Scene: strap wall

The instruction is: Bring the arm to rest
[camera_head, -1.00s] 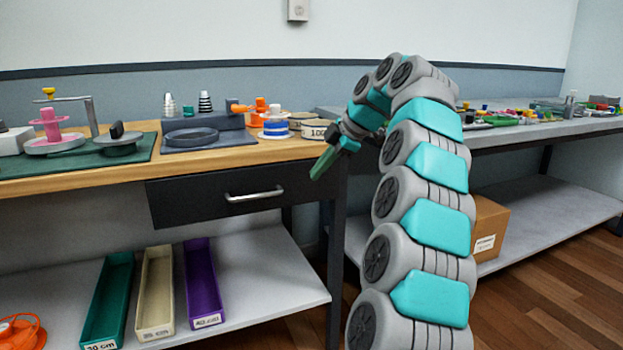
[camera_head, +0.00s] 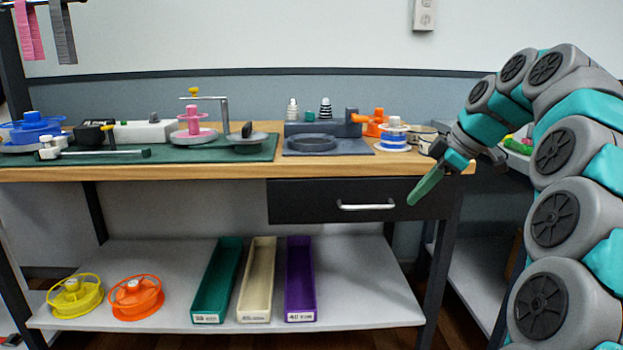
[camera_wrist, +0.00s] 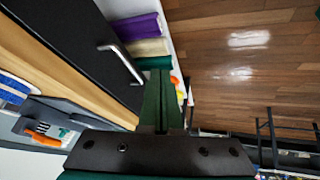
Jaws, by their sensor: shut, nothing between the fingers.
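My arm rises at the right of the head view and bends over to the left. My gripper (camera_head: 425,187) hangs in front of the table's right end, tilted down to the left, beside the black drawer (camera_head: 330,203). Its green fingers are together with nothing between them. In the wrist view the shut fingers (camera_wrist: 162,100) show at the centre, with the drawer's handle (camera_wrist: 122,62) to their left and the floor (camera_wrist: 235,60) to their right. The gripper appears clear of the drawer.
The wooden worktable (camera_head: 230,172) carries a green mat (camera_head: 190,155) with a pink spool (camera_head: 193,122), and a grey fixture (camera_head: 318,143). The shelf (camera_head: 370,290) below holds green, cream and purple bins (camera_head: 300,280) and two reels (camera_head: 136,297). A second bench stands behind my arm.

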